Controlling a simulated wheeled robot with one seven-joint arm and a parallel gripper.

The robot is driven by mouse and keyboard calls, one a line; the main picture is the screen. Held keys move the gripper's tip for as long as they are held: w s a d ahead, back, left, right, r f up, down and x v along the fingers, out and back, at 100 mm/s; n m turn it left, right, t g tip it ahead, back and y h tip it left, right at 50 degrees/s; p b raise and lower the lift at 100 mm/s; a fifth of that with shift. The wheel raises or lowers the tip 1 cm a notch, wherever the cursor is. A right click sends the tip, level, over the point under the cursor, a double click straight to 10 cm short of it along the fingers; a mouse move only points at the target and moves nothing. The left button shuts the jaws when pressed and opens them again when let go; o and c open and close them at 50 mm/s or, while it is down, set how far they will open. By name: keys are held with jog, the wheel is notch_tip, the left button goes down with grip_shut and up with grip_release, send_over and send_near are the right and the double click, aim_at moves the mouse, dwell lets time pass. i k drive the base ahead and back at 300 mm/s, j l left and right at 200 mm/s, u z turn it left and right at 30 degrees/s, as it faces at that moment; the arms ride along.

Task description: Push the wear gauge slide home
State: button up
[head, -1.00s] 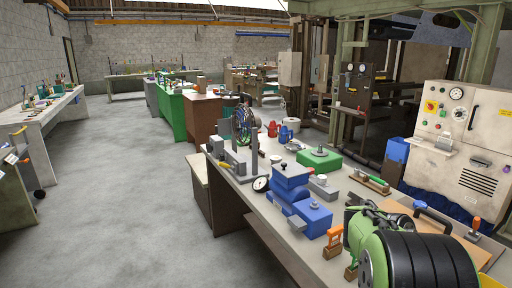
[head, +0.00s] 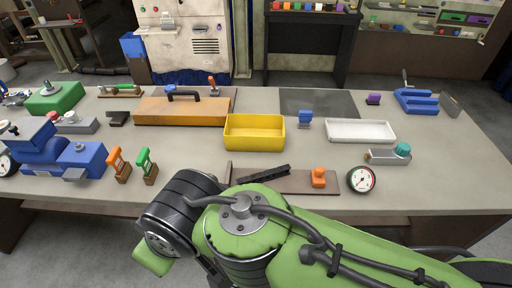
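No label marks the wear gauge, so I cannot tell for sure which thing it is. One candidate is a brown base plate (head: 290,187) at the bench's front edge, with a black toothed bar (head: 264,175) lying slantwise on its left part and an orange knobbed block (head: 318,177) on its right part. Another is a grey block with a teal knob (head: 403,150) to the right. A round white dial (head: 361,179) stands between them at the front. My green and black arm fills the lower middle of the head view and hides part of the front edge. My gripper is not visible.
A yellow bin (head: 254,133), a white tray (head: 360,131) and a wooden board with a black handle (head: 180,110) stand across the bench. Blue vise-like equipment (head: 65,155) and two upright handled tools, orange (head: 119,165) and green (head: 147,166), are at left. The right front is clear.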

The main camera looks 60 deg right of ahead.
aim_at(318, 177)
jog(key=z, duration=3)
